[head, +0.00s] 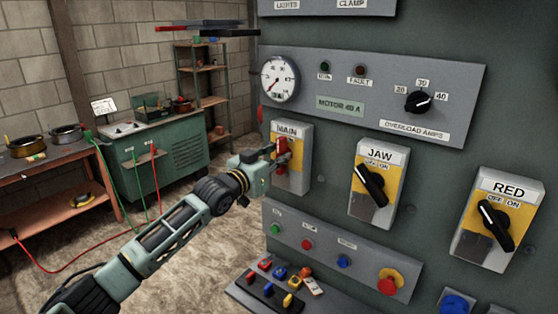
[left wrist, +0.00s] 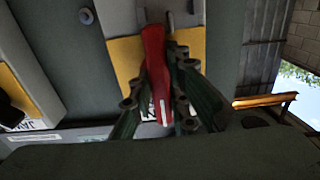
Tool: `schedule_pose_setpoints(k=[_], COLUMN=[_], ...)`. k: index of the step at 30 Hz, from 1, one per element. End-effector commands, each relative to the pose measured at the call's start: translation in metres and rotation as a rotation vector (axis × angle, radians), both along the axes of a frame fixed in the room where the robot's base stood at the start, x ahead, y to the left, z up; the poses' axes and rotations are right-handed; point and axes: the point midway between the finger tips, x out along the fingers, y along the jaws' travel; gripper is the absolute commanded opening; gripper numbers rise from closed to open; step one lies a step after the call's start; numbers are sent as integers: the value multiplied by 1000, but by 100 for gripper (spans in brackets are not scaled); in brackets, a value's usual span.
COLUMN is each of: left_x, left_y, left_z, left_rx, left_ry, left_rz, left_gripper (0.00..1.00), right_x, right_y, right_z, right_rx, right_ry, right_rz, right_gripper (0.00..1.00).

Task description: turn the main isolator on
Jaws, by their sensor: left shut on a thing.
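The main isolator (head: 294,172) is a grey box with a yellow plate marked MAIN on the panel, in the middle of the head view. Its red handle (head: 281,152) is partly hidden by my left gripper (head: 268,160). In the left wrist view the red handle (left wrist: 156,75) stands between the two fingers of the left gripper (left wrist: 170,105), which are shut on it. A pale line runs along the handle. The ON and OFF marks of this isolator cannot be read. My right gripper is not in view.
The JAW isolator (head: 378,185) and RED isolator (head: 496,220) with black knobs are to the right. A gauge (head: 279,79) is above. Buttons and a ledge (head: 275,291) with coloured padlocks and tags are below. A green bench (head: 165,165) stands at the left behind open floor.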

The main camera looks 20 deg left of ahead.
Motion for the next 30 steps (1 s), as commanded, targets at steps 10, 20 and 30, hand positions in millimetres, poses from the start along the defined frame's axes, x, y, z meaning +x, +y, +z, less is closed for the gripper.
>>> schedule_pose_setpoints(k=[10,20,30], left_x=[0,0,0], left_y=[0,0,0], left_z=[0,-1,-2], left_rx=[311,561,703], left_ry=[-110,-199,-250], left_rz=[0,-1,0], left_gripper=[0,0,0], right_x=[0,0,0], right_y=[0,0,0], right_z=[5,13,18], right_rx=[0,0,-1], right_ry=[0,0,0], right_rz=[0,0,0], right_gripper=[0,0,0])
